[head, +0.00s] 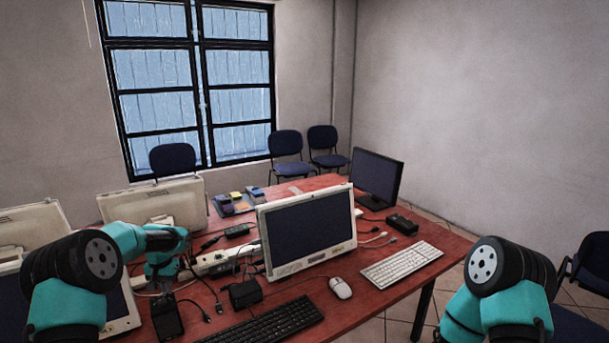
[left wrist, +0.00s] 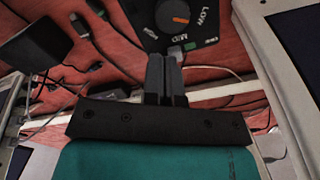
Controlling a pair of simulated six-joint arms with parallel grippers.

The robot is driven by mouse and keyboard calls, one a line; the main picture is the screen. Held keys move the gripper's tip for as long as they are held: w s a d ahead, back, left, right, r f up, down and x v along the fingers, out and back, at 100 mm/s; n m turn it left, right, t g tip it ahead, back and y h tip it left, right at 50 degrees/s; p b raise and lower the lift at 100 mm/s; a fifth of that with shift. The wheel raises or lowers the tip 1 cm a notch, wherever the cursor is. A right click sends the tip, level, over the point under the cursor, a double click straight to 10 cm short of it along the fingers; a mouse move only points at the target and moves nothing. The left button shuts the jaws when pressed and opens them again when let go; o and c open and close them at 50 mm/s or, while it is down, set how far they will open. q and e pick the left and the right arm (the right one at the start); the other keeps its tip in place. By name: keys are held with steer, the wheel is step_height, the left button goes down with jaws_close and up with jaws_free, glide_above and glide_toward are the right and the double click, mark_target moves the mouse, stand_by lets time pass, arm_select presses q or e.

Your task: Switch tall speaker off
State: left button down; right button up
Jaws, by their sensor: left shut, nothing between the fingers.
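A black box-shaped device (head: 167,318), which may be the tall speaker, stands on the red table at the lower left in the head view. In the left wrist view a black panel (left wrist: 151,27) has a round dial with an orange mark (left wrist: 180,19) and the labels LOW and MID; it is likely the same device. My left gripper (left wrist: 165,60) is shut and empty, its fingertips pointing at the lower part of the panel, below the dial. I cannot tell whether they touch it. My right gripper is out of view; only my right arm shows.
Cables and a white power strip (head: 214,262) lie around the device. A black adapter (head: 245,293), a monitor (head: 308,232), a black keyboard (head: 272,325), a mouse (head: 341,288) and a white keyboard (head: 402,264) crowd the red table (head: 385,304). Its front right is clearer.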

mark_target(156, 298)
arm_select(q)
steer(key=shift+s+a, duration=0.6)
steer(key=shift+a, duration=0.3)
steer(key=shift+s+a, duration=0.55)
steer(key=shift+a, duration=0.35)
stand_by(1.2)
steer(key=shift+r, duration=0.1)
steer(key=shift+w+d+r, duration=0.1)
steer(key=shift+r, duration=1.4)
steer(key=shift+w+d+r, duration=0.1)
steer(key=shift+r, duration=1.35)
steer(key=shift+s+f, duration=0.1)
